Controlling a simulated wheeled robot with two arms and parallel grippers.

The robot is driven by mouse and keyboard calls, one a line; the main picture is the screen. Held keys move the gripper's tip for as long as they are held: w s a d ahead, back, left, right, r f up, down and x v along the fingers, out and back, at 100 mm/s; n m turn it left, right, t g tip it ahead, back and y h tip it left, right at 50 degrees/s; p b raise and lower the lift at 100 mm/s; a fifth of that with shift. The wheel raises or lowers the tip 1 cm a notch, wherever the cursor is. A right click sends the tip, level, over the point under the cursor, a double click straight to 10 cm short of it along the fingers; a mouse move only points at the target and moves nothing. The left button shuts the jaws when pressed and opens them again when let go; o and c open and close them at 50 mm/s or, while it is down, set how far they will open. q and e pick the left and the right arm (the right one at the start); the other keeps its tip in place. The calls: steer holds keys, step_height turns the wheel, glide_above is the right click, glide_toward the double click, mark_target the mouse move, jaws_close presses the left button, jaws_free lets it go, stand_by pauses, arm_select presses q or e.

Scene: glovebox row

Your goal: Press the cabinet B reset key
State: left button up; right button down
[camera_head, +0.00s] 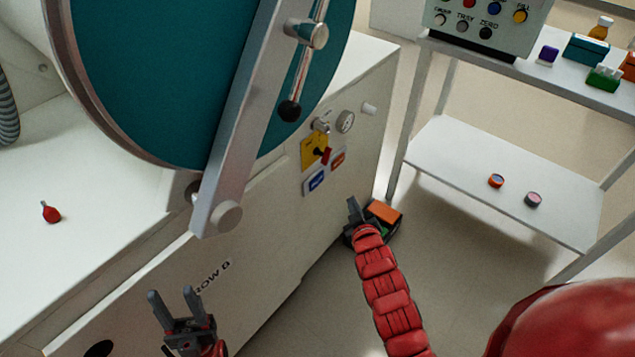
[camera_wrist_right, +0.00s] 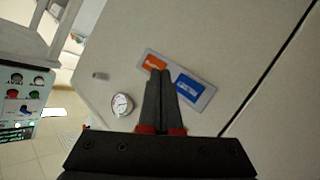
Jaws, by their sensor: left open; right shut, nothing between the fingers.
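A pale plate with an orange key (camera_head: 338,159) and a blue key (camera_head: 316,180) is on the cabinet front (camera_head: 345,190), below a yellow plate (camera_head: 314,152) with a red handle. The key lettering is too small to read, so I cannot tell which is reset or whether this is cabinet B. In the right wrist view the orange key (camera_wrist_right: 155,63) and blue key (camera_wrist_right: 189,88) lie either side of my fingertips. My right gripper (camera_head: 353,203) is shut and empty, before the cabinet; contact cannot be told. My left gripper (camera_head: 172,297) is open and empty, lower left.
A round teal door (camera_head: 150,80) with a metal bar (camera_head: 240,120) hangs above the panel. A gauge (camera_head: 345,121) is near the keys. A shelf rack (camera_head: 500,180) stands right. A dark bin (camera_head: 398,226) is behind my right gripper.

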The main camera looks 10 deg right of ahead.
mark_target(321, 179)
steer(key=w+a+b, duration=0.5)
steer(key=w, duration=0.1)
steer(key=shift+w+a, duration=0.2)
steer(key=shift+w, duration=0.2)
steer(key=shift+w, duration=0.1)
stand_by(1.8)
steer(key=shift+w+a, duration=0.25)
steer(key=shift+w+a+b, duration=0.25)
steer(key=shift+w+b, duration=0.05)
steer(key=shift+b, duration=0.1)
stand_by(0.6)
steer(key=shift+s+d, duration=0.1)
steer(key=shift+s+d+p, duration=0.4)
steer(key=shift+s+p, duration=0.15)
stand_by(0.4)
